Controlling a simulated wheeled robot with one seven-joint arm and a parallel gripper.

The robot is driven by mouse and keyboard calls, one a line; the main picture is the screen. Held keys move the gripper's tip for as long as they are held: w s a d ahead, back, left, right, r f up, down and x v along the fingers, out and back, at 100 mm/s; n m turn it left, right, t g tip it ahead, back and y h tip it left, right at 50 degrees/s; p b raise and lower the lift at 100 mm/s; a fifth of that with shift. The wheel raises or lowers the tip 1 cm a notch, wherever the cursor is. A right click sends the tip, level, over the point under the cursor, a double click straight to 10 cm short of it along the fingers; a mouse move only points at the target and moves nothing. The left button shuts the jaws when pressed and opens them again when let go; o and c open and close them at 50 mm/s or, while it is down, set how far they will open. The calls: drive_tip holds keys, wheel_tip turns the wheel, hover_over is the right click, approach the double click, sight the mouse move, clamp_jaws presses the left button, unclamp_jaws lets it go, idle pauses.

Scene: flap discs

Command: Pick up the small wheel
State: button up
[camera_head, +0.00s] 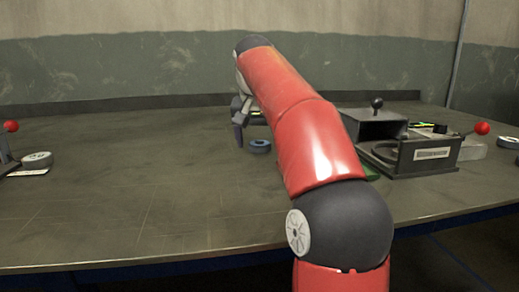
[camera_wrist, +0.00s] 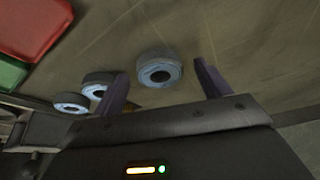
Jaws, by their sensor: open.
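Several similar small grey-blue wheels with dark centre holes are in the wrist view; I cannot tell which one the task means. One wheel (camera_wrist: 160,72) lies flat on the table, between the lines of my fingers. A second wheel (camera_wrist: 95,90) is partly hidden by the left finger, and a third wheel (camera_wrist: 71,103) lies beyond it. In the head view one wheel (camera_head: 260,146) shows just right of my gripper (camera_head: 241,128), which my red arm partly hides. My gripper (camera_wrist: 160,70) is open with nothing held; its height above the table is unclear.
A red tray (camera_wrist: 32,25) and a green tray (camera_wrist: 10,73) lie at the wrist view's upper left. The table's left middle is clear.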

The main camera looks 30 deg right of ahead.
drive_tip(key=c, duration=1.1)
drive_tip(key=shift+r, duration=0.1)
